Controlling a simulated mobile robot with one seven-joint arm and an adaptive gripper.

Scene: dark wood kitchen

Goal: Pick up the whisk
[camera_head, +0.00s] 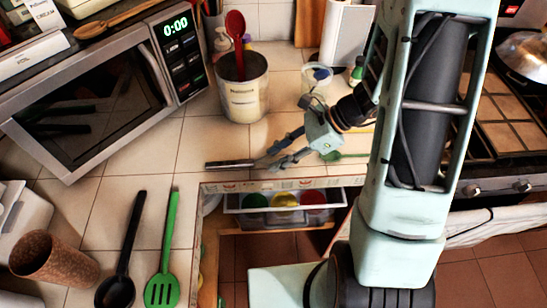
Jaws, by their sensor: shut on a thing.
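The whisk (230,164) is a slim metallic and dark utensil near the front edge of the tiled counter, left of my arm. Its straight handle points left and shows clear of the fingers. My gripper (273,157) reaches in from the right and is shut on the whisk near the handle's right end. The rest of the whisk is hidden or hard to make out among the fingers. I cannot tell whether the whisk touches the counter.
A white canister (243,100) holding a red spoon (236,27) stands behind the gripper. A microwave (95,95) is at left. A black spoon (125,250), a green slotted spatula (166,250) and a brown cup (50,258) are front left. An open drawer (243,211) lies below; a stove (505,110) is right.

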